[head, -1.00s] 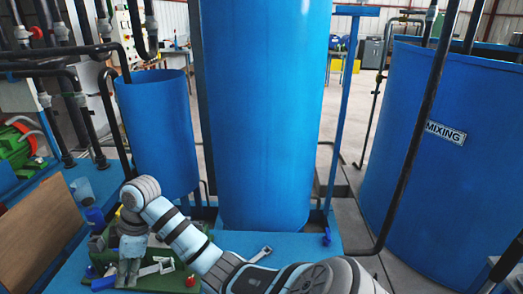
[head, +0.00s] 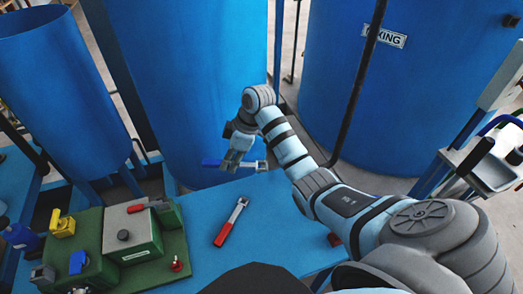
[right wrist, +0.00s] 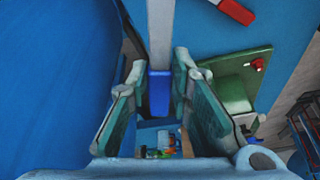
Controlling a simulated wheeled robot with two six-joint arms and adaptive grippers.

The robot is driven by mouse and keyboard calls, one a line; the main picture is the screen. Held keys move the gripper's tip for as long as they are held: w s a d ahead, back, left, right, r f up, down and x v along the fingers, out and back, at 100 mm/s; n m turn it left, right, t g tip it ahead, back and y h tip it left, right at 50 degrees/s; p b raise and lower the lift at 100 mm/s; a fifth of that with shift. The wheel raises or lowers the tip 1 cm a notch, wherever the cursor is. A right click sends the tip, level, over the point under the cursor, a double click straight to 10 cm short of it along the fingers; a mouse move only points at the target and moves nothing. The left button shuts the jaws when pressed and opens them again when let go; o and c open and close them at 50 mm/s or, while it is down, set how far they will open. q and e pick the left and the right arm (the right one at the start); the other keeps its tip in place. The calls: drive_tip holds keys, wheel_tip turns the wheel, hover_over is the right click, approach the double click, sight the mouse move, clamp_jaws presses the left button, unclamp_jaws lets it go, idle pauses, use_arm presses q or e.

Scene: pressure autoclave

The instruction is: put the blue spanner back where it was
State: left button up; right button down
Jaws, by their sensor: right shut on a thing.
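My right gripper (head: 231,166) is shut on the blue spanner (head: 211,163), gripping it across its middle. Its blue handle points left and its metal end points right, roughly level, in front of the tall blue tank. In the right wrist view the blue handle (right wrist: 159,96) shows between the two fingers, with the grey metal shaft running up to the top edge. The spanner appears to be held above the back of the blue bench (head: 285,212). My left gripper is not in view.
A red-handled spanner (head: 231,222) lies on the bench in front of my right gripper. A green board (head: 178,243) with clamped valves, coloured levers and a red knob (head: 177,264) is at left. The tall tank (head: 190,80) stands close behind; the mixing tank (head: 405,120) is behind right.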

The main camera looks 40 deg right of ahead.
hover_over(245, 193)
wheel_tip(245, 193, down, 9)
drive_tip(key=shift+s+d+f+m+h+b, duration=0.1)
drive_tip(key=shift+s+d+m+h+b, duration=0.2)
drive_tip(key=shift+d+h+b, duration=0.1)
wheel_tip(245, 193, down, 6)
drive_tip(key=b, duration=0.7)
drive_tip(key=shift+w+f, duration=0.1)
use_arm(q)
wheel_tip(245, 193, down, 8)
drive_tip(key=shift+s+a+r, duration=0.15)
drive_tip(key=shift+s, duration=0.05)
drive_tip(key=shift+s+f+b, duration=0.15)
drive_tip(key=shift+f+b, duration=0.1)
drive_tip(key=shift+b, duration=0.05)
use_arm(e)
drive_tip(key=shift+f, duration=0.4)
drive_tip(key=shift+a+f, duration=0.1)
